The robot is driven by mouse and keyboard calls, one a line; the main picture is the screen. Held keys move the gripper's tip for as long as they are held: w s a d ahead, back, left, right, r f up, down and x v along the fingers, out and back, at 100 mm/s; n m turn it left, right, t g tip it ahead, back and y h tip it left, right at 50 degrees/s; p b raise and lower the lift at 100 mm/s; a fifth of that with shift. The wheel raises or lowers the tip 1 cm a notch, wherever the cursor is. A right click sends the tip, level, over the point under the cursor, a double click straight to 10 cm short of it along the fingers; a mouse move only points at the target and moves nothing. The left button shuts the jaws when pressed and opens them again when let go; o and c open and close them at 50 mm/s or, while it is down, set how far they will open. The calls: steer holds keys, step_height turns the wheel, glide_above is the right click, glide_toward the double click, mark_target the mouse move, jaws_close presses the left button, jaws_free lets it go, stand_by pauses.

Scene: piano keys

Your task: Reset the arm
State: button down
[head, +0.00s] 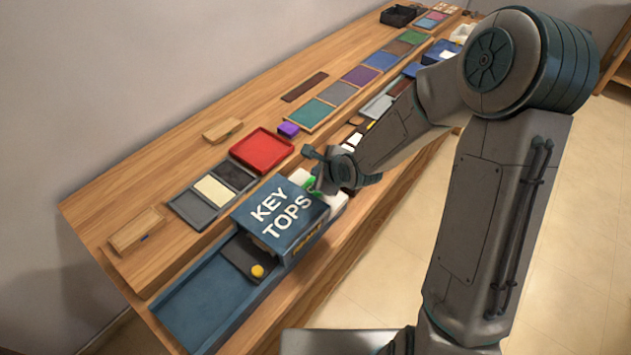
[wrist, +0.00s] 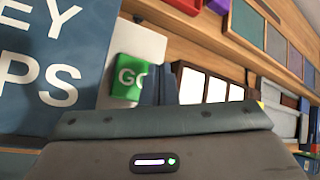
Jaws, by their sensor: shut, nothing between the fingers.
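My arm reaches over the lower shelf of the wooden workbench (head: 182,150). My gripper (head: 312,190) is shut with nothing in it. It is just right of the blue box lettered "KEY TOPS" (head: 283,215), close beside it. In the wrist view, the shut fingers of my gripper (wrist: 158,84) show just right of a green block lettered "GO" (wrist: 128,78). The fingers partly cover the block, and I cannot tell whether they touch it. The "KEY TOPS" box (wrist: 50,75) fills the left of the wrist view.
A blue tray (head: 200,305) with a dark piece and a yellow knob (head: 257,270) lies in front of the box. A red tray (head: 261,150), a purple block (head: 288,129) and several coloured panels sit along the bench. The tiled floor (head: 375,265) at right is clear.

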steer(key=shift+s+a+r, duration=0.15)
steer(key=shift+s+r, duration=0.15)
steer(key=shift+s, duration=0.25)
steer(key=shift+s+a+r, duration=0.1)
steer(key=shift+s+r, duration=0.15)
steer(key=shift+s, duration=0.25)
steer(key=shift+w+f, duration=0.4)
steer(key=shift+w, duration=0.3)
steer(key=shift+s+d+r, duration=0.15)
steer(key=shift+s+r, duration=0.05)
steer(key=shift+s, duration=0.05)
steer(key=shift+w+d, duration=0.1)
steer(key=s+d+r+n+g+h, duration=0.2)
steer(key=s+d+r+n+h, duration=0.3)
steer(key=s+d+r+n, duration=0.55)
steer(key=s+d+r+n+g, duration=0.1)
steer(key=s+d+r+n, duration=0.1)
steer(key=s+n, duration=0.3)
steer(key=s+d+r+n+g, duration=0.1)
steer(key=s+r+n, duration=0.3)
steer(key=s, duration=0.5)
steer(key=shift+s+d+r+n, duration=0.2)
steer(key=shift+d+n, duration=0.35)
steer(key=shift+d, duration=0.15)
